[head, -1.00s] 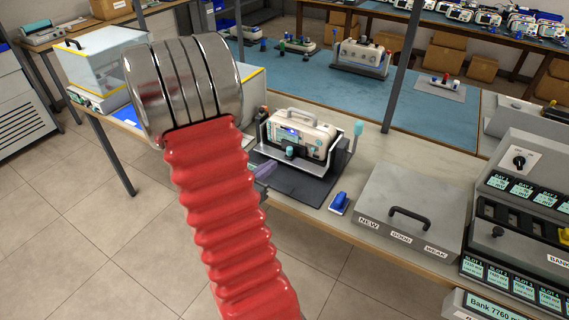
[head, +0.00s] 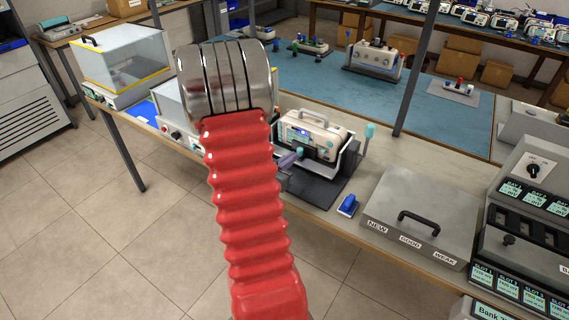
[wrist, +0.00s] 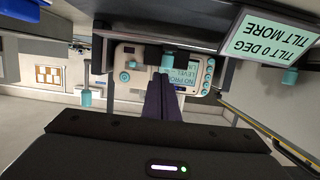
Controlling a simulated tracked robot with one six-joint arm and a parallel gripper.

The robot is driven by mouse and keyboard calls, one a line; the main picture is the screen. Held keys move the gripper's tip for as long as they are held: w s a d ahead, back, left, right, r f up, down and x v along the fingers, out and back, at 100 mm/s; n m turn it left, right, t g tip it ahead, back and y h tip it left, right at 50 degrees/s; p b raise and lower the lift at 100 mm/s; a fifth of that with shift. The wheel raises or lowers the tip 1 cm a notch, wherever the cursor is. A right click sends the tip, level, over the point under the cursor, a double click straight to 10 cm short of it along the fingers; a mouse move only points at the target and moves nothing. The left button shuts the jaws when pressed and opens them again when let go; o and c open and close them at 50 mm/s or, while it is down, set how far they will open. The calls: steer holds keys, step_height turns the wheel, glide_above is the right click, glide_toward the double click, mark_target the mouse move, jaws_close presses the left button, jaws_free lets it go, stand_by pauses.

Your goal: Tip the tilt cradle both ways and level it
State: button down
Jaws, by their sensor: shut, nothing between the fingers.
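The tilt cradle (head: 348,163) stands on a dark mat on the bench, with a white patient monitor (head: 312,136) seated in it. The cradle looks level, and its display (wrist: 268,45) in the wrist view reads "TILT 0 DEG" and "TILT MORE", upside down. A teal-tipped lever (head: 369,131) rises at its right side. A teal knob (wrist: 168,61) sits at the front middle. My gripper (head: 292,158) is shut and empty, its purple fingers pointing at the cradle's front. In the wrist view the fingertips (wrist: 163,79) are close to that knob; I cannot tell whether they touch.
A blue-handled item (head: 348,206) and a grey lidded box (head: 415,222) labelled NEW, GOOD and WEAK lie right of the cradle. A glass-sided case (head: 125,68) stands at the left. A grey post (head: 415,75) rises behind. My red arm covers part of the bench.

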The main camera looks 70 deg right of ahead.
mark_target(297, 174)
steer(key=x, duration=0.3)
steer(key=shift+f, duration=2)
steer(key=shift+s+d+f, duration=0.1)
steer(key=shift+d+f, duration=0.25)
steer(key=shift+f, duration=0.4)
steer(key=shift+d+f, duration=0.3)
steer(key=shift+f, duration=0.5)
steer(key=shift+r, duration=0.1)
